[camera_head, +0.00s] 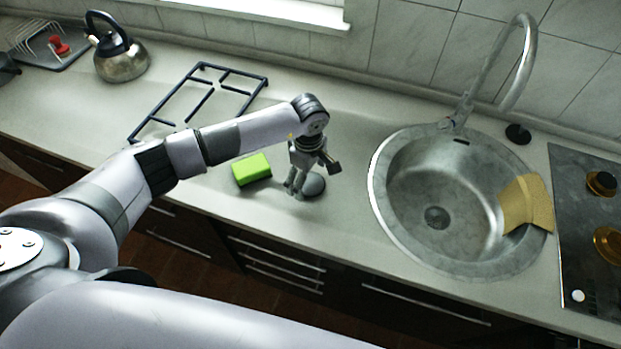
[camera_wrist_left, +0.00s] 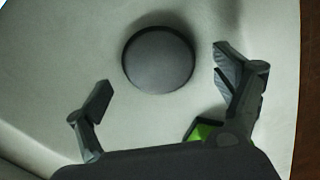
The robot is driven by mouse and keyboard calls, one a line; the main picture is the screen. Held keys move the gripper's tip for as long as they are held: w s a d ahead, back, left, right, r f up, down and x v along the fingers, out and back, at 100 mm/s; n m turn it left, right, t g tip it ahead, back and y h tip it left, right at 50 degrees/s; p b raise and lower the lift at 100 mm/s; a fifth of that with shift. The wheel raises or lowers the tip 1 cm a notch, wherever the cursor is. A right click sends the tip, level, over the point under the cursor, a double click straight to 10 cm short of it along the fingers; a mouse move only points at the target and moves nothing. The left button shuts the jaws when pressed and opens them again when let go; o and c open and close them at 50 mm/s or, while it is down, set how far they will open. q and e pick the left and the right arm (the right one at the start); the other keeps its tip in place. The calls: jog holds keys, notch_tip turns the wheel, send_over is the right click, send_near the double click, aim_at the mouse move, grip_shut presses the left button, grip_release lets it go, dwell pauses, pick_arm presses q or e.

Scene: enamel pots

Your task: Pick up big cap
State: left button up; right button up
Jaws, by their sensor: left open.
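The big cap, a round dark grey disc (camera_head: 314,185), lies on the counter in the head view, close to my left gripper (camera_head: 296,188). In the left wrist view the cap (camera_wrist_left: 158,59) shows whole, a little beyond the fingertips. My left gripper (camera_wrist_left: 162,84) is open, with its two fingers apart and nothing between them. I cannot tell whether a finger touches the cap. A smaller round black cap (camera_head: 517,134) lies behind the sink. My right gripper is not in view.
A green sponge (camera_head: 251,169) lies just left of my left gripper; its corner shows in the wrist view (camera_wrist_left: 204,131). A metal sink (camera_head: 385,205) is to the right, with a tan cloth (camera_head: 526,203) on its rim. A black grate (camera_head: 199,100) and kettle (camera_head: 121,62) stand behind left.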

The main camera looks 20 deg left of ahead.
pick_arm(q)
jog(key=shift+f, duration=0.65)
jog(key=shift+c, duration=0.5)
jog(key=c, duration=1.3)
